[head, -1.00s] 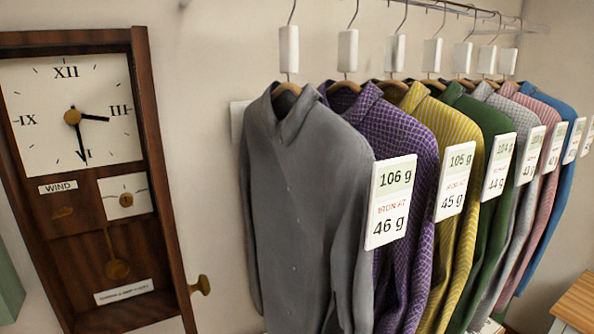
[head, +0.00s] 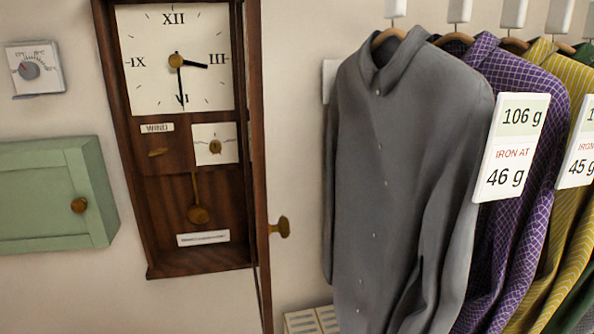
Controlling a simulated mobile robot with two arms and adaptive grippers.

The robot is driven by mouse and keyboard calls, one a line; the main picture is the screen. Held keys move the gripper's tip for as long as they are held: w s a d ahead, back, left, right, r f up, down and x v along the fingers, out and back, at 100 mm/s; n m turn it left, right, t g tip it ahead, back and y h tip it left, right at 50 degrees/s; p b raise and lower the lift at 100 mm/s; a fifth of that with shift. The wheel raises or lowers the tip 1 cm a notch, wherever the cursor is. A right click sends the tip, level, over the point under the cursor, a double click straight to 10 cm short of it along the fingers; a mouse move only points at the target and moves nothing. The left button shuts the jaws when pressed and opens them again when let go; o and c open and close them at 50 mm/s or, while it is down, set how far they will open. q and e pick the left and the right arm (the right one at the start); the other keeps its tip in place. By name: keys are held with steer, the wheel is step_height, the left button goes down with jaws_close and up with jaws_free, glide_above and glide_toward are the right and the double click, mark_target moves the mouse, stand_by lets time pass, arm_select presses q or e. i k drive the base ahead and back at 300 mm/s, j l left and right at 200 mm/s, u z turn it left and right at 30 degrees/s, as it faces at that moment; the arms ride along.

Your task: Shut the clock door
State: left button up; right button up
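The wall clock (head: 160,210) hangs left of centre in the head view, with a dark wooden case, white dial and a brass pendulum (head: 198,213). Its door (head: 257,150) stands open, swung out on the right side of the case and seen nearly edge-on. A brass knob (head: 281,226) sticks out from the door toward the right. The door's lower end runs below the case. Neither of my grippers is in view.
A green cabinet (head: 40,190) with a round knob is on the wall at left, below a small dial box (head: 35,69). A grey shirt (head: 400,180) and other tagged shirts hang close to the right of the door. Pale boxes (head: 304,321) lie at the bottom.

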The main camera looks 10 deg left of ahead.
mark_target(248, 12)
steer(key=i+l+u, duration=0.1)
steer(key=l+u, duration=0.35)
steer(key=i+l+u, duration=0.1)
steer(key=l+u, duration=0.15)
steer(key=u, duration=0.2)
steer(key=l+u, duration=0.5)
steer(key=j, duration=0.1)
